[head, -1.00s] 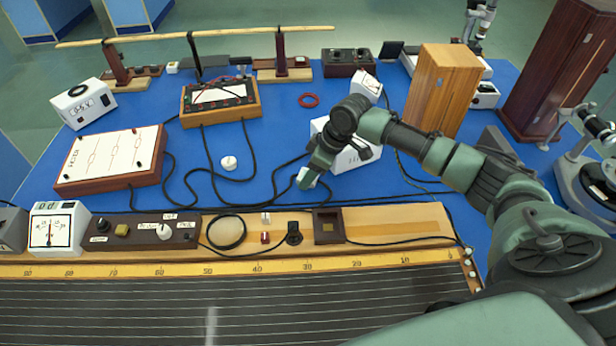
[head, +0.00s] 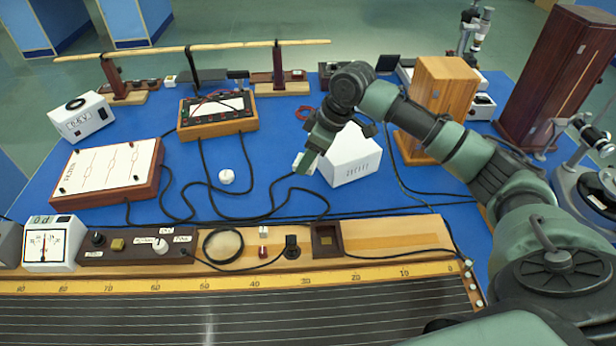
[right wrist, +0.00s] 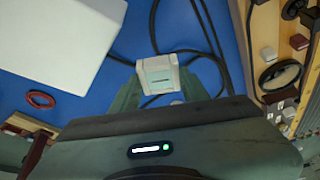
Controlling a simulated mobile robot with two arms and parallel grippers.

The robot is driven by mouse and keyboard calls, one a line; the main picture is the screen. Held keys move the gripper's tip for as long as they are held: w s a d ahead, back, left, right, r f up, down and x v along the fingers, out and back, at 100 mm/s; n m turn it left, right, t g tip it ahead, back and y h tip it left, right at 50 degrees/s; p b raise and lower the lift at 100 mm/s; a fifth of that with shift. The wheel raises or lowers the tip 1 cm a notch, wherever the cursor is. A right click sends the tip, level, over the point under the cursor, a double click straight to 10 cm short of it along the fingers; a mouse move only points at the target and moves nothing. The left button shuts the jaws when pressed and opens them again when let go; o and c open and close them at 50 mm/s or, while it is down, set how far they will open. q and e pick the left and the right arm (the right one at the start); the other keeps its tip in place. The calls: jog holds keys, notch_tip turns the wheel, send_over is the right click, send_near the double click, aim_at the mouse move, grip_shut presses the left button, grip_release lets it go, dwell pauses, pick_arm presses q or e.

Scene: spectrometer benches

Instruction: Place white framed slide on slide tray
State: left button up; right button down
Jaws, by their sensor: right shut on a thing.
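My right gripper (head: 307,166) is shut on a small white framed slide (head: 301,160), held over the blue bench top beside a white box. In the right wrist view the slide (right wrist: 158,74) sits between the fingertips, with a pale grey-green window facing the camera. A small dark brown square tray (head: 315,232) with a yellowish middle, which looks like the slide tray, is on the wooden board in front of and below the gripper. The slide is apart from it. My left gripper is not in view.
The white box (head: 352,165) stands just right of the gripper. Black cables run across the blue bench (head: 262,190). A magnifier ring (head: 223,246), a black knob (head: 291,247) and small white and red pieces are left of the tray. A wooden cabinet (head: 440,95) stands behind right.

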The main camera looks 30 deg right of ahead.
notch_tip(320, 180, up, 10)
jog(key=s+a+f+m+t+h, duration=0.1)
jog(key=s+a+f+m+h, duration=0.2)
jog(key=s+a+m, duration=0.5)
jog(key=s+a+f, duration=0.1)
jog(key=s+a, duration=0.2)
jog(key=shift+s+a+f, duration=0.15)
jog(key=shift+s+f, duration=0.05)
jog(key=shift+s, duration=0.2)
